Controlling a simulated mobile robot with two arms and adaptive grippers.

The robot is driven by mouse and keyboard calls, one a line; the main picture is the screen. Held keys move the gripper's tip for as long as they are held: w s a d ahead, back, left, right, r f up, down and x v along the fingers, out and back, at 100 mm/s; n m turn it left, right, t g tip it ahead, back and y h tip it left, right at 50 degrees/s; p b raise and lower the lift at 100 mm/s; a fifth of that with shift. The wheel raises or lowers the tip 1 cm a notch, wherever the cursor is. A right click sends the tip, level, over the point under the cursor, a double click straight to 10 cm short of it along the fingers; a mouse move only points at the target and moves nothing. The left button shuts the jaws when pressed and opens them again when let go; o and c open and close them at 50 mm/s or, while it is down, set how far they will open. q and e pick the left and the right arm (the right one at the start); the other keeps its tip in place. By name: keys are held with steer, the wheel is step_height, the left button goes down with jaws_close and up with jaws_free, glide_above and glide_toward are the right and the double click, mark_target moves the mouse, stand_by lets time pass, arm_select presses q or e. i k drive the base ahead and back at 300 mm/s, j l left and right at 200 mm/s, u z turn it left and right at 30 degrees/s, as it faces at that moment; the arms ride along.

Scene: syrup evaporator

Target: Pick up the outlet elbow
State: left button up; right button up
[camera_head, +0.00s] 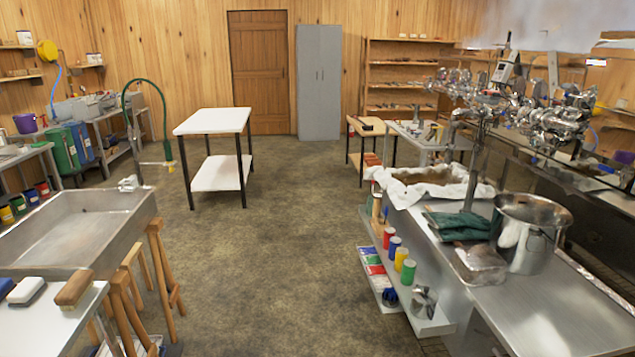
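I cannot single out the outlet elbow. Shiny metal pipework (555,125) with many bends and fittings crowds the right side, too cluttered to tell one part from another. Small items, too small to name, lie on a light metal table (440,147) at the back right. Neither of my grippers is in view.
A steel counter (560,310) with a steel pot (530,235) and green cloths (458,224) stands at right. A sink (75,230) on wooden legs is at left. A white-topped table (212,121) stands mid-room. The floor (260,270) between them is clear.

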mark_target(433, 132)
steer(key=i+l+u, duration=0.15)
steer(key=i, duration=1.95)
steer(key=i+j, duration=0.1)
steer(key=i, duration=0.95)
steer(key=i+j, duration=0.1)
steer(key=i, duration=0.9)
steer(key=i+z, duration=0.1)
steer(key=i, duration=0.6)
steer(key=i+j, duration=0.1)
steer(key=i, duration=0.6)
steer(key=i+j+z, duration=0.15)
steer(key=i, duration=0.5)
steer(key=i+l+z, duration=0.15)
steer(key=i+z, duration=0.55)
steer(key=z, duration=0.2)
steer(key=i+j+z, duration=0.1)
steer(key=i+z, duration=0.35)
steer(key=i+j+z, duration=0.2)
steer(key=z, duration=0.25)
